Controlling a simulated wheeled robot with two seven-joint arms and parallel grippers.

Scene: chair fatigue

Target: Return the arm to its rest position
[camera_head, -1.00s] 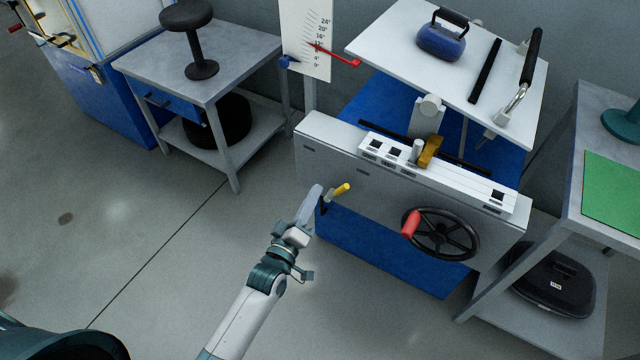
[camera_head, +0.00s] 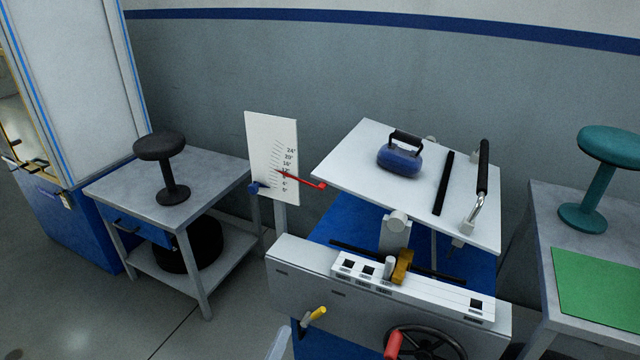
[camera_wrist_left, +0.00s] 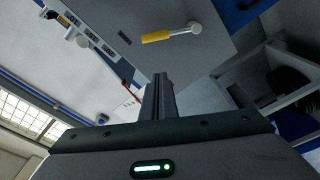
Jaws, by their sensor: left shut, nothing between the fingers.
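My left gripper (camera_wrist_left: 157,97) is shut with nothing between its fingers in the left wrist view. In the head view only a pale end part of my left gripper (camera_head: 280,343) shows at the bottom edge, and the rest of the arm is out of frame. The gripper is close to the front of the grey test machine (camera_head: 345,297), below and left of its yellow-handled lever (camera_head: 318,313). That yellow lever also shows in the left wrist view (camera_wrist_left: 168,36), apart from the fingers. My right gripper is not in view.
The machine carries a red-handled wheel (camera_head: 428,345) and a tilted white plate (camera_head: 340,165) with a blue weight (camera_head: 400,158). A grey table (camera_head: 215,178) with a black stool (camera_head: 172,170) stands left. A table with a green mat (camera_head: 600,288) stands right. Floor at lower left is clear.

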